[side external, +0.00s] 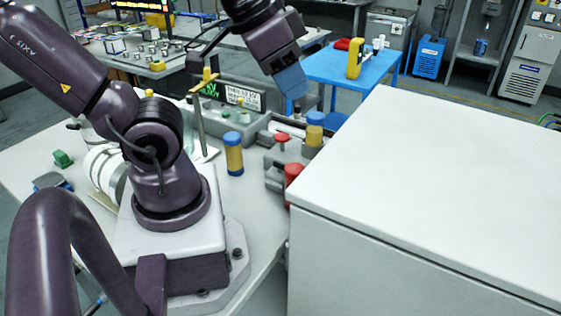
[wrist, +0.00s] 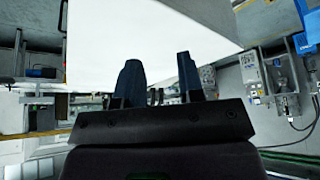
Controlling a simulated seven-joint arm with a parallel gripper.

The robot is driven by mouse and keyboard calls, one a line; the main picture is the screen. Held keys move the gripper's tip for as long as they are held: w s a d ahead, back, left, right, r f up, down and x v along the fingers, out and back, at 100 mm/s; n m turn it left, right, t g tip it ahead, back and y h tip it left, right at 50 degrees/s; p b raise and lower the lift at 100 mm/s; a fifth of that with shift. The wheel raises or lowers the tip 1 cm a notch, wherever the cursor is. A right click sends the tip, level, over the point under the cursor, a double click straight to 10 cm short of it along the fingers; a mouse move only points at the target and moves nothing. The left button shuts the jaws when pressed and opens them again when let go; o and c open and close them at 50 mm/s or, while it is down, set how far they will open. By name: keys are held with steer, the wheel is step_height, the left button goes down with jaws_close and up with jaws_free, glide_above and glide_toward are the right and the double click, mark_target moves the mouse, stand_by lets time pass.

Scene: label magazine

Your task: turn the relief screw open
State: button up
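My gripper (side external: 292,84) hangs in the air above the back of the bench, its blue fingers pointing down. In the wrist view its two dark fingers (wrist: 158,78) stand apart with nothing between them. Below it is a grey fixture (side external: 262,131) with small knobs. A red-topped knob (side external: 282,138) stands at the fixture's front, clear of my gripper; it may be the relief screw, but I cannot tell for sure.
A big white box (side external: 430,180) fills the right side beside the fixture. Yellow-and-blue cylinders (side external: 233,153) (side external: 315,130) stand near the fixture. A thin upright post (side external: 199,118) and a small display (side external: 243,97) are to its left. A blue table (side external: 340,70) is behind.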

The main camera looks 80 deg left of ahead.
steer(key=w+a+f+n+g, duration=0.2)
steer(key=a+f+g, duration=0.1)
steer(key=a+f, duration=0.2)
steer(key=m+g, duration=0.3)
steer(key=m, duration=0.8)
glide_above(280, 165)
step_height(280, 165, down, 11)
steer(key=f, duration=1.3)
steer(key=shift+a, duration=0.3)
steer(key=shift+r, duration=0.1)
jaws_close()
